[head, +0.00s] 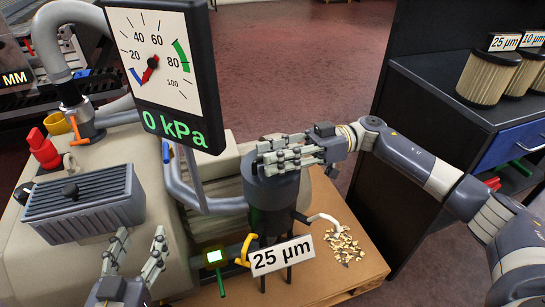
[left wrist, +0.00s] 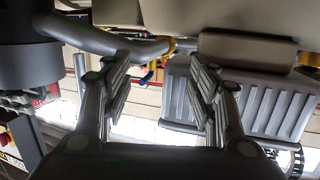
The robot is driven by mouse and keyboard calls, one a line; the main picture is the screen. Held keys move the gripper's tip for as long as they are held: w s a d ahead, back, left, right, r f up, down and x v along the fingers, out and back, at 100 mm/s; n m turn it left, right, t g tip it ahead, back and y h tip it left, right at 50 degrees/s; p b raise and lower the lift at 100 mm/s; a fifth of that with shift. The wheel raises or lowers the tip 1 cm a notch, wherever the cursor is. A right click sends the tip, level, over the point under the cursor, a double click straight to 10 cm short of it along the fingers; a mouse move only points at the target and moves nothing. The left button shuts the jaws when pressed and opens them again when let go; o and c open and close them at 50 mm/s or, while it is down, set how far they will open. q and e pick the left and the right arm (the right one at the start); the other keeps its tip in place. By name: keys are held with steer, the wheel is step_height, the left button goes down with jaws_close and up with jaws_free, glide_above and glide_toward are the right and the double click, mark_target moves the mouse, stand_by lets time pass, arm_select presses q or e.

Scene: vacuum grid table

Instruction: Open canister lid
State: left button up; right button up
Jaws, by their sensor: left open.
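The dark canister (head: 270,200) stands upright on the wooden board, with a "25 µm" label (head: 283,256) and a yellow clamp (head: 245,250) low on its side. My right gripper (head: 262,160) lies across the canister's top, fingers pointing left. It hides much of the lid, and I cannot tell whether it grips or only touches it. My left gripper (head: 140,240) is open and empty at the bottom left, below the ribbed grey box (head: 85,205) and apart from the canister. The left wrist view shows its spread fingers (left wrist: 158,80) with nothing between them.
A gauge (head: 155,65) reading 0 kPa stands behind the canister. Grey pipes (head: 190,185) run close on its left. Filters (head: 487,78) stand on the shelf.

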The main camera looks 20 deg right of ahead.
steer(key=shift+a, duration=0.25)
jaws_close()
